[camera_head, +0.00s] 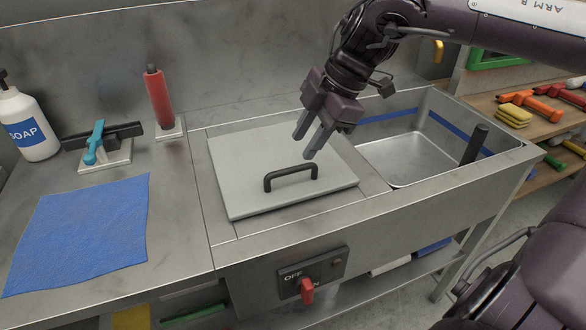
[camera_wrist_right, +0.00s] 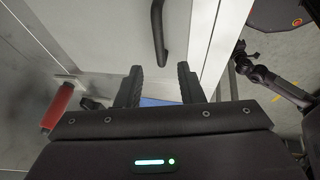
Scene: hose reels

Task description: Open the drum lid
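The drum lid (camera_head: 250,165) is a flat light-grey panel lying shut on the steel counter. Its black bar handle (camera_head: 291,172) stands up near the lid's front right part. My right gripper (camera_head: 306,146) is above the lid, just behind and above the handle, with its two fingers pointing down and apart, empty. In the right wrist view the open fingers (camera_wrist_right: 160,86) show with a gap between them, and the black handle (camera_wrist_right: 158,35) lies beyond the fingertips, apart from them. What lies under the lid is hidden. My left gripper is not seen.
A steel basin (camera_head: 405,155) is right of the lid. An OFF/ON switch with a red knob (camera_head: 307,290) is on the front panel. A blue cloth (camera_head: 80,230), soap bottle (camera_head: 27,125), red-handled tool (camera_head: 158,97) and teal-handled tool (camera_head: 95,143) are on the left.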

